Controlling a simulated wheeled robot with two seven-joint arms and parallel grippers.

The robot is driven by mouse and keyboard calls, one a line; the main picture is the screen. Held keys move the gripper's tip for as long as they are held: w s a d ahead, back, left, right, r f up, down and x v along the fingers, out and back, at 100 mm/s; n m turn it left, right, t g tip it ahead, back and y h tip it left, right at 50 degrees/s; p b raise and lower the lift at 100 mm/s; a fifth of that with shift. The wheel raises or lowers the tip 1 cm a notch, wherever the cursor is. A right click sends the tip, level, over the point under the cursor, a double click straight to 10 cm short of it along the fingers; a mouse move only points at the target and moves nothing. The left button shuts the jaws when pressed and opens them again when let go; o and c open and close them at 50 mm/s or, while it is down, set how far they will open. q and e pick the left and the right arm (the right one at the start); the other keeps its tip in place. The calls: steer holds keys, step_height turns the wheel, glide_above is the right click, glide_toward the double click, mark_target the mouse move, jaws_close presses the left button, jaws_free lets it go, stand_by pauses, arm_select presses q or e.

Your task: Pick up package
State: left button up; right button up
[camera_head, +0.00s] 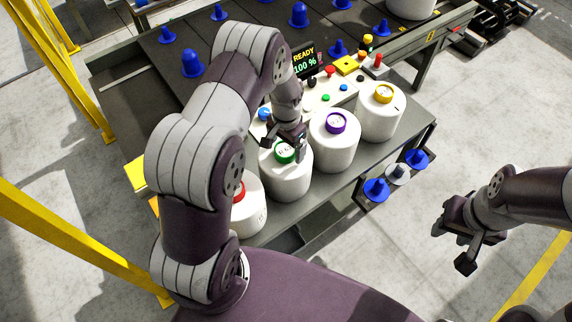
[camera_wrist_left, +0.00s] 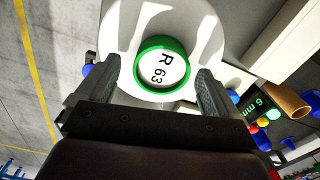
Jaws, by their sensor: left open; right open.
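Several white yarn packages stand upright in a row on the grey table. The green-ringed package (camera_head: 287,178) is under my left gripper (camera_head: 284,143). In the left wrist view, its green core (camera_wrist_left: 162,64), marked "R 63", lies between the two open fingers of the left gripper (camera_wrist_left: 160,88). I cannot tell whether the fingers touch it. A red-ringed package (camera_head: 246,212) is partly hidden behind my left arm. A purple-ringed package (camera_head: 334,143) and a yellow-ringed package (camera_head: 381,112) stand to the right. My right gripper (camera_head: 456,240) is open and empty over the floor.
Blue cones (camera_head: 299,15) sit on the dark surface at the back. More cones (camera_head: 376,189) hang by the table's front edge.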

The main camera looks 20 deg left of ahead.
arm_select(q)
steer(key=shift+s+a, duration=0.15)
steer(key=shift+a, duration=0.05)
steer(key=shift+c, duration=0.5)
steer(key=shift+d, duration=0.1)
jaws_close()
steer(key=shift+w+r, duration=0.25)
step_height(320, 180, up, 10)
steer(key=b, duration=0.2)
steer(key=shift+f, duration=0.2)
